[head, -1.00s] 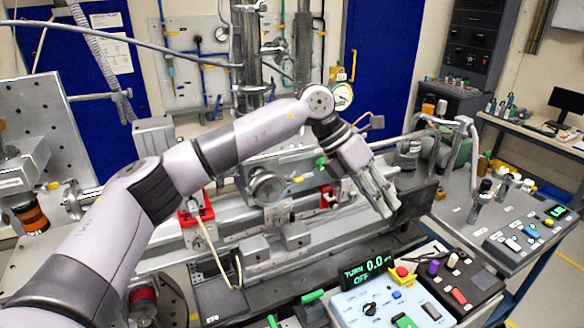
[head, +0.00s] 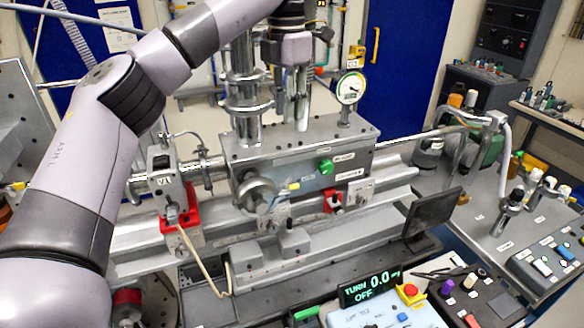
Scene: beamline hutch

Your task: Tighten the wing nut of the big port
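A grey box-shaped chamber (head: 300,160) stands mid-view on a metal rail. A round metal port (head: 258,194) is on its front, left of centre. A small yellow piece (head: 293,186) sticks out to the right of this port; I cannot tell if it is the wing nut. A green knob (head: 326,167) is further right on the chamber front. My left gripper (head: 301,124) points down in front of or above the chamber top, with its fingers close together. I see nothing held, and whether the fingers are fully shut is unclear. My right gripper is out of view.
A dial gauge (head: 350,90) and a thick metal column (head: 243,90) rise from the chamber. Red clamps (head: 334,200) sit along the front. A dark plate (head: 433,212) stands at right. A display (head: 369,288) reads "TURN 0.0" and "OFF" above a control box.

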